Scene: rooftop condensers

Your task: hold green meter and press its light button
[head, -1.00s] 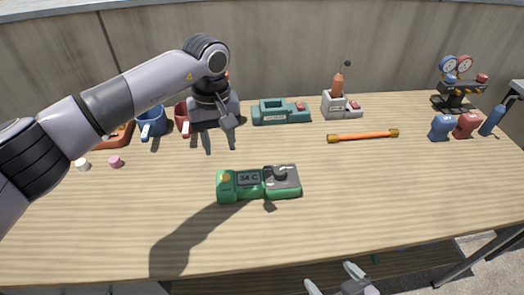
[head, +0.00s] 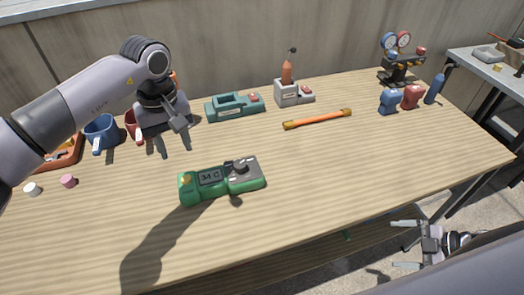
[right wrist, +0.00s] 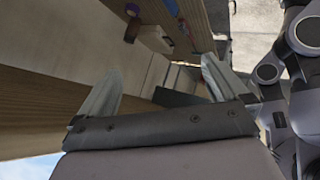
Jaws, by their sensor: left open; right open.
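The green meter (head: 222,183) lies on the wooden table with its face up. Its grey screen reads "34 C". A yellow button (head: 186,181) sits at its left end and a dark knob (head: 240,167) on its grey right part. My left gripper (head: 176,147) is open and empty, pointing down above the table, up and left of the meter in the picture and apart from it. My right gripper (head: 404,244) is open and empty beyond the table's front edge, right of the meter. Its spread fingers also show in the right wrist view (right wrist: 158,88); the meter does not show there.
Behind the meter are a teal cradle (head: 235,107), a grey holder with an orange tool (head: 293,93) and an orange rod (head: 318,119). Mugs (head: 101,132) stand at left, a gauge stand (head: 401,66) at back right. The wood (head: 340,180) right of the meter is clear.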

